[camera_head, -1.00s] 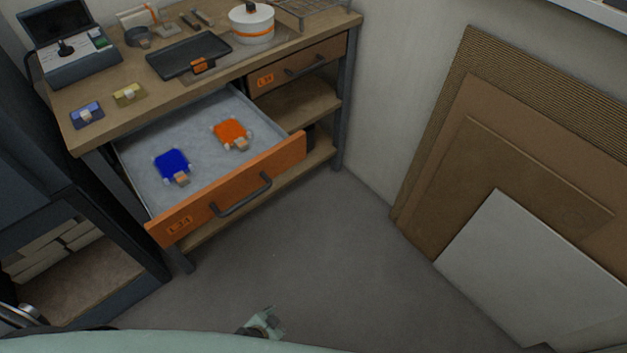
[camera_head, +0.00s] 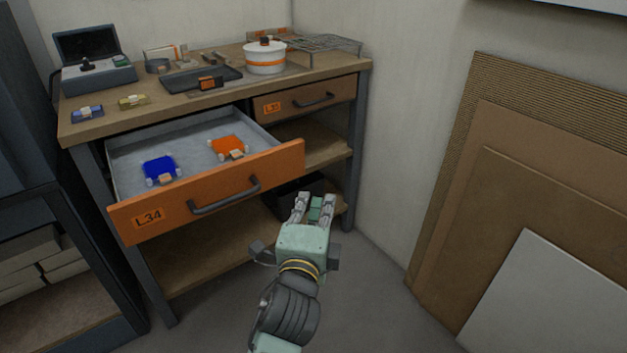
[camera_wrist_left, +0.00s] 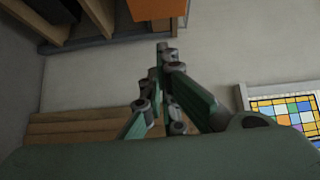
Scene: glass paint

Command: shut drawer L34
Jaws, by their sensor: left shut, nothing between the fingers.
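Drawer L34 (camera_head: 278,165) is pulled well out of the workbench, its orange front and dark bar handle (camera_head: 225,196) facing me. Inside its grey tray lie a blue item (camera_head: 159,168) and an orange item (camera_head: 228,146). My left gripper (camera_head: 316,199) is in front of the bench, low and right of the drawer front, apart from the handle. In the left wrist view its fingers (camera_wrist_left: 165,48) come together with nothing between them. An orange surface, likely the drawer front (camera_wrist_left: 158,8), shows at the top there. My right gripper is not in view.
The bench top (camera_head: 90,128) carries a white pot (camera_head: 264,60), a black tray (camera_head: 190,80) and a wire rack (camera_head: 325,44). A closed drawer (camera_head: 335,88) is at right. Brown boards (camera_head: 500,130) lean on the right wall. A coloured glass panel (camera_wrist_left: 285,112) shows in the wrist view.

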